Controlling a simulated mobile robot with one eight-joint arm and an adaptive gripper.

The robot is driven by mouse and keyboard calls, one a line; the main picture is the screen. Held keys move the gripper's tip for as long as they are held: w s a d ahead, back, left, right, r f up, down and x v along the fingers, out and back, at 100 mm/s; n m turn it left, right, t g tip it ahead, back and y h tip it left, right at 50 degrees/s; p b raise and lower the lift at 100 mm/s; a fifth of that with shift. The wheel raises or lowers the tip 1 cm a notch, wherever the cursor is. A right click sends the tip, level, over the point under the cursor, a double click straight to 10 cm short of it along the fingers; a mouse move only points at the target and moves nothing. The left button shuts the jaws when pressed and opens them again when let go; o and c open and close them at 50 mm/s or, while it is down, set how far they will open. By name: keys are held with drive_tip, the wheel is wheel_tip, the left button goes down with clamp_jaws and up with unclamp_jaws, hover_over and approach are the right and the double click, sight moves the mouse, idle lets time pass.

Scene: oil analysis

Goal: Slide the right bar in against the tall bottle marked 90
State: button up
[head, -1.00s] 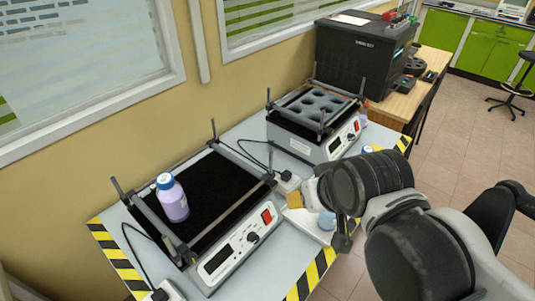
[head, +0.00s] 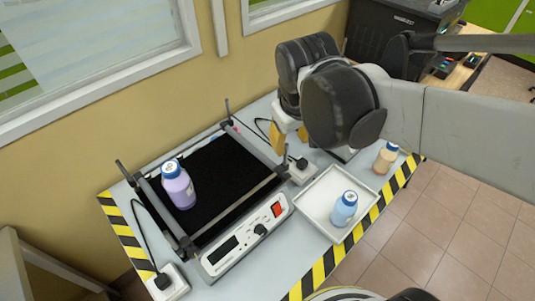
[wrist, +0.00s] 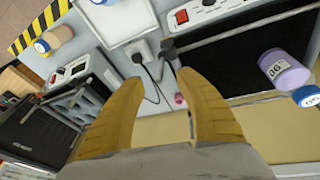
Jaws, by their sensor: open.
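The tall purple bottle marked 90 (head: 178,188) stands upright on the black shaker mat, close to the left bar (head: 160,210). Its label shows upside down on the bottle in the wrist view (wrist: 275,68). The right bar (head: 255,146) lies along the right side of the mat, well apart from the bottle. Its dark end shows in the wrist view (wrist: 171,50). My gripper (head: 291,135) is open and empty, right of the right bar. Its yellow fingers (wrist: 160,85) point down toward the bar's side of the shaker, with nothing between them.
A white tray (head: 318,214) holds a blue-capped bottle (head: 344,208). Another bottle (head: 385,157) stands near the striped table edge. A white power adapter (head: 301,170) and cable lie beside the shaker.

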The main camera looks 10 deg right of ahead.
sight(268, 161)
drive_tip(key=w+a+f+n+g+h, duration=0.1)
drive_tip(key=w+a+f+n+g, duration=0.15)
drive_tip(key=w+a, duration=0.3)
drive_tip(key=f+b, duration=0.1)
drive_tip(key=f, duration=0.2)
drive_tip(key=f+b, duration=0.1)
drive_tip(key=f, duration=0.3)
drive_tip(key=d+f+b, duration=0.1)
drive_tip(key=f, duration=0.3)
drive_tip(key=shift+w+d+f+b, duration=0.1)
drive_tip(key=shift+w+f+b, duration=0.15)
drive_tip(key=shift+w+b, duration=0.15)
drive_tip(key=shift+c, duration=0.5)
clamp_jaws()
